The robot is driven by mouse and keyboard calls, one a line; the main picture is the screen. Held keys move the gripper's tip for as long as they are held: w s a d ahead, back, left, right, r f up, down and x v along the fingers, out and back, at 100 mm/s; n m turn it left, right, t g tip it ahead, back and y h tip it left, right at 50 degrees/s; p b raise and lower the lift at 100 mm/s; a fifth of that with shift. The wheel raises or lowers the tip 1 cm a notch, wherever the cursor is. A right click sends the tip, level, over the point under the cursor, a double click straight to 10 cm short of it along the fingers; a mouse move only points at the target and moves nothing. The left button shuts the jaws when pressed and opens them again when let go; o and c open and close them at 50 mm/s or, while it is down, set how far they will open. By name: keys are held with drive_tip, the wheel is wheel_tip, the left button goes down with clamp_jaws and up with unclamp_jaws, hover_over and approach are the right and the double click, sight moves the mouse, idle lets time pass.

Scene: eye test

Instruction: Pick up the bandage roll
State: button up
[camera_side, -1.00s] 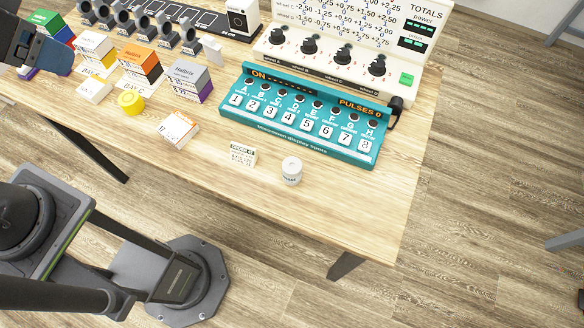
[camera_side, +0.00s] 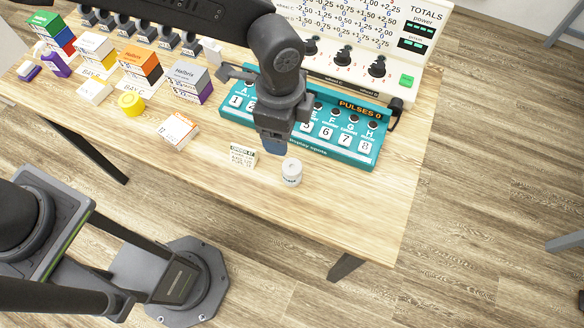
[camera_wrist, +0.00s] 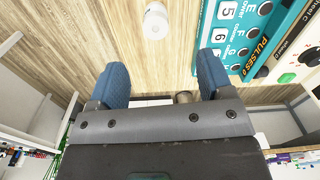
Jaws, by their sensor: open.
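A small white cylinder with dark print, which I take to be the bandage roll (camera_side: 291,172), stands upright on the table in front of the teal panel. In the wrist view the white roll (camera_wrist: 156,24) is at the top middle, beyond my fingertips. My gripper (camera_side: 275,146) hangs over the front of the teal panel, just behind and left of the roll in the side view. In the wrist view my gripper (camera_wrist: 163,72) shows two blue fingers spread apart with nothing between them. The roll is apart from the fingers.
A small labelled card (camera_side: 243,156) stands left of the roll. The teal button panel (camera_side: 350,150) lies behind, partly hidden by my arm. Several small boxes, including a white one (camera_side: 178,131), and a yellow roll (camera_side: 131,103) are further left. The table (camera_side: 340,210) is clear right of the roll.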

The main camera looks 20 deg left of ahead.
sight(292, 173)
drive_tip(key=shift+m, duration=0.4)
drive_tip(key=f, duration=0.5)
drive_tip(key=d+f, duration=0.1)
drive_tip(key=f, duration=0.4)
drive_tip(key=d+f, duration=0.1)
drive_tip(key=f, duration=0.4)
drive_tip(key=shift+s+f, duration=0.3)
drive_tip(key=c, duration=1)
